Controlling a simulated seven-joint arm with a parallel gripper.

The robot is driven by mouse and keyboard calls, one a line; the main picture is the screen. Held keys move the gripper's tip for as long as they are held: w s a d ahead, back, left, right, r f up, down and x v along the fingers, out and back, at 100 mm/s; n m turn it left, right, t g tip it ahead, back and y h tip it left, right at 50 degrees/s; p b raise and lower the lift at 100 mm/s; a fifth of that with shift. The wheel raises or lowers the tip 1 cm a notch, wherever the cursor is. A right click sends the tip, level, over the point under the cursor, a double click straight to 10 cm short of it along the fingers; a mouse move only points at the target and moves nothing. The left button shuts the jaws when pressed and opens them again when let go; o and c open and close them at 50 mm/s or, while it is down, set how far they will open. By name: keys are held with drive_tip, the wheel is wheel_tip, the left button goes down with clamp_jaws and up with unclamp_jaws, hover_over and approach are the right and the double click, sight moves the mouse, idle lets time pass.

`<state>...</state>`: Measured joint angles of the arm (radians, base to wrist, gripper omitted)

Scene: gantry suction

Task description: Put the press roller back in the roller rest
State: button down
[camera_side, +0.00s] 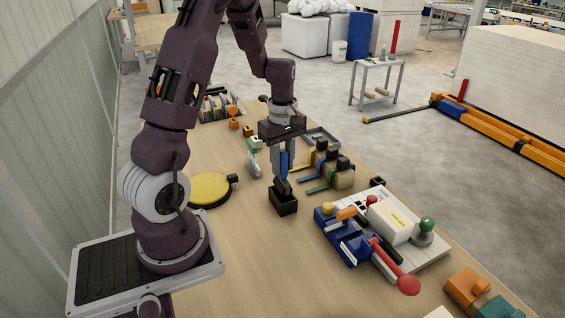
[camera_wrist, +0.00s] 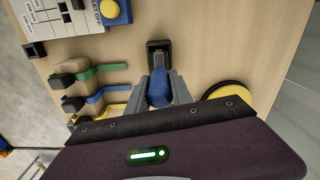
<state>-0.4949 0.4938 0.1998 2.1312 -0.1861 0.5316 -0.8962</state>
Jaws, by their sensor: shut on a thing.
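The press roller has a blue handle (camera_side: 284,160) and a dark lower end (camera_side: 283,187). The blue handle also shows in the wrist view (camera_wrist: 159,90), clasped between two grey fingers. My gripper (camera_side: 281,168) is shut on this handle, pointing down. The roller rest is a small black open box (camera_side: 285,205) on the table, directly under the roller; it shows in the wrist view (camera_wrist: 158,46) just beyond the fingers. The roller's dark end is at the mouth of the rest. I cannot tell whether it touches or how deep it sits.
A yellow disc (camera_side: 209,189) lies left of the rest. Blocks with green, blue and yellow straps (camera_side: 329,172) stand to the right. A white board with a boxed carton (camera_side: 391,221) and a blue clamp fixture (camera_side: 340,240) lie at front right. The table in front of the rest is clear.

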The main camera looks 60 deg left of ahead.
sight(283, 178)
drive_tip(key=shift+f, duration=2.55)
drive_tip(key=c, duration=1.1)
unclamp_jaws()
drive_tip(key=shift+o, duration=0.2)
wheel_tip(283, 178, up, 7)
drive_tip(key=shift+r, duration=0.1)
drive_tip(key=d+r+m+t, duration=0.2)
drive_tip(key=d+r+m, duration=0.4)
drive_tip(key=d+r, duration=0.35)
drive_tip(key=s+d+r+m+t, duration=0.1)
drive_tip(key=s+d+r+m, duration=0.2)
drive_tip(key=s+d+m, duration=0.3)
drive_tip(key=s+d+r+m+t, duration=0.2)
drive_tip(key=s+d+r+m, duration=0.2)
drive_tip(key=s+m, duration=0.3)
drive_tip(key=shift+s+d+m+t, duration=0.3)
drive_tip(key=shift+s+d+m, duration=0.1)
drive_tip(key=shift+s+d, duration=0.5)
